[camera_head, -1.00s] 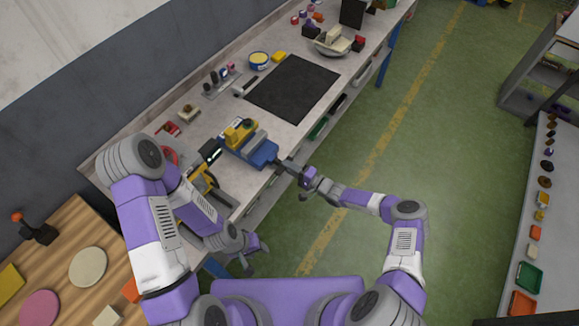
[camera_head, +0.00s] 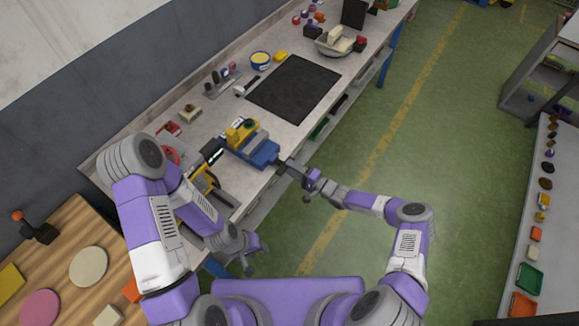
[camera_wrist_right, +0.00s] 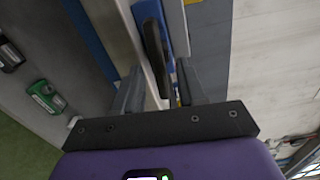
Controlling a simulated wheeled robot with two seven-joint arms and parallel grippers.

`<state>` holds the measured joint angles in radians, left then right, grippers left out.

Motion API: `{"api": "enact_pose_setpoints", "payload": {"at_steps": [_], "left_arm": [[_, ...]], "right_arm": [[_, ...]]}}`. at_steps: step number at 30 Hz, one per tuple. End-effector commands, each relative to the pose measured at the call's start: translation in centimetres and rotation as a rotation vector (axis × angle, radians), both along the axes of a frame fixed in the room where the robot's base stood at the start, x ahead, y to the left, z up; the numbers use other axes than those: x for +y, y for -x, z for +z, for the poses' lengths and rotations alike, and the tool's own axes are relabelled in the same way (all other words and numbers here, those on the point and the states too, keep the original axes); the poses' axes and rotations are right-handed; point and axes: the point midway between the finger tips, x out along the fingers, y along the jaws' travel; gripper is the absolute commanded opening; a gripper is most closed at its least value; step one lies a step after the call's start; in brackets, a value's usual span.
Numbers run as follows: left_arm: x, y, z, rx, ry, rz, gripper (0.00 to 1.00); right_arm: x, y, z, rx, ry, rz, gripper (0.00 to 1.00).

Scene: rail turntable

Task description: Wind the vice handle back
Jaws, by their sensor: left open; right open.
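The blue vice (camera_head: 250,150) sits at the near edge of the workbench, with a yellow and dark piece (camera_head: 240,131) at its top. My right gripper (camera_head: 284,164) is at the vice's front end, over the bench edge. In the right wrist view, the dark vice handle (camera_wrist_right: 154,48) lies between the open fingers of my right gripper (camera_wrist_right: 158,72); whether either finger touches it I cannot tell. In the head view the handle is hard to make out behind the gripper. My left gripper (camera_head: 256,258) is open and empty, low beside the bench.
A black mat (camera_head: 293,88) lies on the workbench (camera_head: 208,125) beyond the vice. A yellow and black tool (camera_head: 208,184) lies near my left arm. A wooden table (camera_head: 75,235) is at left, a grey shelf (camera_head: 525,235) at right. The green floor (camera_head: 430,120) between is clear.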

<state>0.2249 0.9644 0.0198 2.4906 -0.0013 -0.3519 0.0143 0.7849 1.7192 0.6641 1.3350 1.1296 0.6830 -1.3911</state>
Motion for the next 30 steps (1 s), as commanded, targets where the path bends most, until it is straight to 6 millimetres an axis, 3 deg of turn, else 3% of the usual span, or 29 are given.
{"api": "enact_pose_setpoints", "payload": {"at_steps": [3,10,30], "left_arm": [[0.0,0.0,-0.1,0.000,0.000,0.000,0.43],[0.0,0.0,-0.3,0.000,0.000,0.000,0.43],[0.0,0.0,-0.4,0.000,0.000,0.000,0.43]], "right_arm": [[-1.9,1.2,0.0,0.001,0.000,-0.004,0.40],[-4.4,3.1,0.0,-0.001,-0.001,-0.001,0.40],[-4.6,3.6,0.0,0.002,0.001,0.006,0.40]]}}
